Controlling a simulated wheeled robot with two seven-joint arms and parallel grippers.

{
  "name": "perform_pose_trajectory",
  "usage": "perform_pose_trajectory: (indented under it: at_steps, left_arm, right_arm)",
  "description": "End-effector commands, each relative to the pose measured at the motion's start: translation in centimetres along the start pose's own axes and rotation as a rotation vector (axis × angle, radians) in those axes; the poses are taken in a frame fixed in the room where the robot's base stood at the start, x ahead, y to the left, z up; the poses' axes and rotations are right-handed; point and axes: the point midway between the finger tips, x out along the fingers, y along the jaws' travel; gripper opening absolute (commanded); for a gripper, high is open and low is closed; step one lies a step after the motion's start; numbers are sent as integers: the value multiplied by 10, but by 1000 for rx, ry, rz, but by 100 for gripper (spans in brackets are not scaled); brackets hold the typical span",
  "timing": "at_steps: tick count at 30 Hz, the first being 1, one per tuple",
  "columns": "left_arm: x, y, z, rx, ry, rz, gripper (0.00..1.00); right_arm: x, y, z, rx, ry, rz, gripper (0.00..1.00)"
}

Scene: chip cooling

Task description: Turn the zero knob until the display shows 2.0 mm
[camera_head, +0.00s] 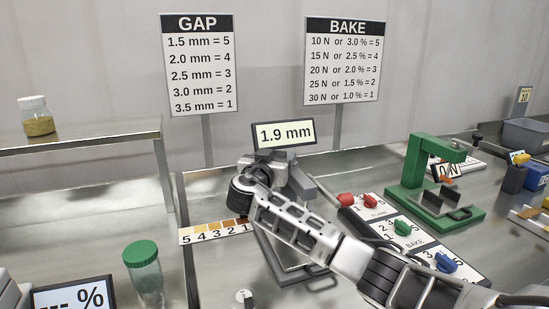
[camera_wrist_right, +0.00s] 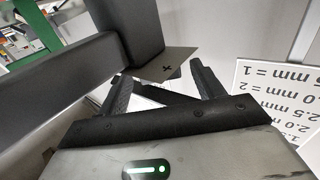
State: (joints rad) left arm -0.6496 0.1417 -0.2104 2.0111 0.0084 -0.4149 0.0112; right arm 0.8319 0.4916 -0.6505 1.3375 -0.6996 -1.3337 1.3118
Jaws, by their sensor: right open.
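The display (camera_head: 286,134) reads 1.9 mm. It stands at the middle of the bench, just behind my right wrist. My right gripper (camera_head: 262,165) is up against the device below the display, its fingers mostly hidden in the head view. In the right wrist view my right gripper (camera_wrist_right: 165,88) is open, with two dark fingers apart. A grey plate with a plus mark (camera_wrist_right: 167,69) is just beyond the fingers, beside a dark block (camera_wrist_right: 135,30). I cannot make out the zero knob; the gripper and device parts cover that area. My left gripper is not in view.
A GAP sign (camera_head: 198,65) and a BAKE sign (camera_head: 343,60) stand behind. Right of my arm are a panel with red, green and blue knobs (camera_head: 402,227) and a green press (camera_head: 420,160). A green-lidded jar (camera_head: 143,270) stands at the front left.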

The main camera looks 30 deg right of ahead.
Motion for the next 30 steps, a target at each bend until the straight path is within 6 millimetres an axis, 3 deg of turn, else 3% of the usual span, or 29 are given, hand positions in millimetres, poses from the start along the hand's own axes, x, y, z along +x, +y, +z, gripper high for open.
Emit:
perform_pose_trajectory:
  at_steps: [4, 9, 14, 20, 30]
  left_arm:
    - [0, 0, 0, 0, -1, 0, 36]
    - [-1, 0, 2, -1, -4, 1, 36]
    - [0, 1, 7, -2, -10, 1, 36]
    - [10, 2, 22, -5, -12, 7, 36]
    - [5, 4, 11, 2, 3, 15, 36]
  right_arm:
    - [0, 0, 0, 0, 0, 0, 64]
    - [0, 0, 0, 0, 0, 0, 22]
    - [0, 1, 2, 1, -2, -12, 23]
    - [1, 6, 8, 3, -3, -179, 23]
    - [2, 10, 0, 1, -1, -436, 23]
